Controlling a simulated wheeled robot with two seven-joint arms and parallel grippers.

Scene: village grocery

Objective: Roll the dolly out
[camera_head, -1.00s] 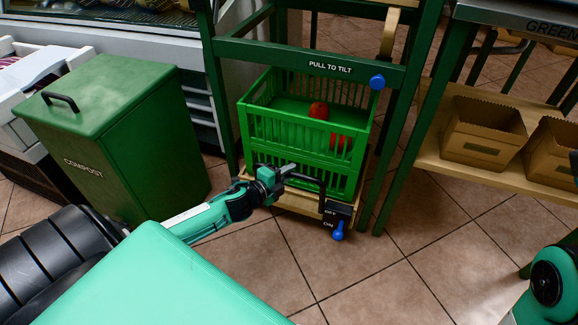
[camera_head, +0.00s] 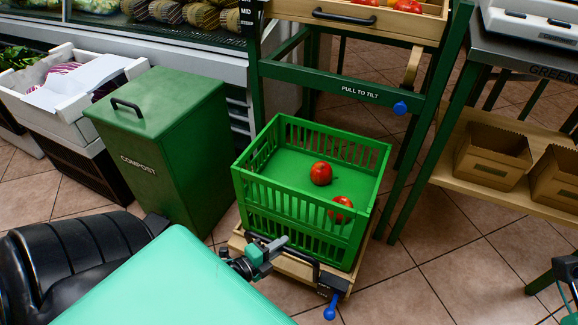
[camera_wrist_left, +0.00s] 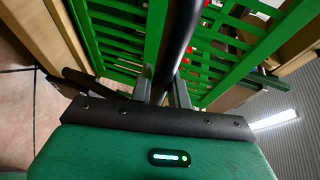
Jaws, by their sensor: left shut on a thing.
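The dolly (camera_head: 339,280) is a low wooden platform with a dark bar handle (camera_head: 308,259) at its front and a blue-tipped lever (camera_head: 331,307) at its front right corner. A green slatted crate (camera_head: 300,217) rides on it, with two red tomatoes (camera_head: 320,173) inside. My left gripper (camera_head: 272,247) is shut on the bar handle. In the left wrist view the dark bar (camera_wrist_left: 178,40) runs between the fingers, with the green crate behind it. The dolly and crate stand mostly in front of the green stand.
The green stand (camera_head: 345,82), marked PULL TO TILT, rises behind the crate. A green compost bin (camera_head: 165,150) stands close on the left. A shelf with cardboard boxes (camera_head: 492,158) is on the right. Tiled floor (camera_head: 440,260) is open at the front right.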

